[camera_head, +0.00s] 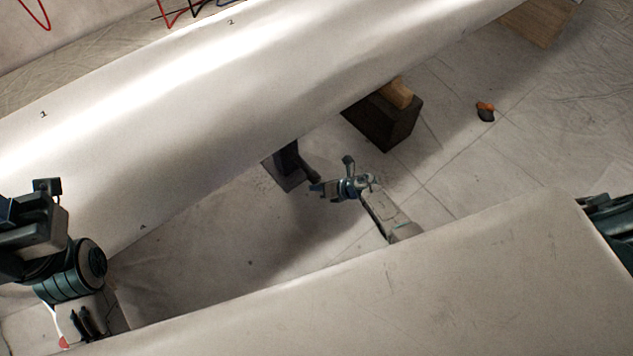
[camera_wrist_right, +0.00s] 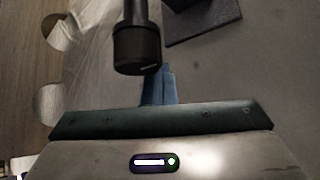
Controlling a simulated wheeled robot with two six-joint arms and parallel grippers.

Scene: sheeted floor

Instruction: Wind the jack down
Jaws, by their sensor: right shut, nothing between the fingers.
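The jack (camera_head: 287,160) is a dark post on a flat base plate, under the near edge of a large pale panel. A short dark handle sticks out from it toward my right gripper (camera_head: 318,188). In the right wrist view the handle (camera_wrist_right: 138,45) is a dark rod with a thick round end, beside the blue fingers (camera_wrist_right: 158,85). The fingers are shut and empty; I cannot tell whether they touch the handle. The jack's base plate (camera_wrist_right: 203,18) shows at the top there.
The pale panel (camera_head: 190,110) slants across the head view, over a dark block (camera_head: 385,122) with wood on top. Another pale surface (camera_head: 400,295) fills the foreground. A small orange and dark object (camera_head: 486,111) lies on the open floor at right. Red and dark wires lie at the top.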

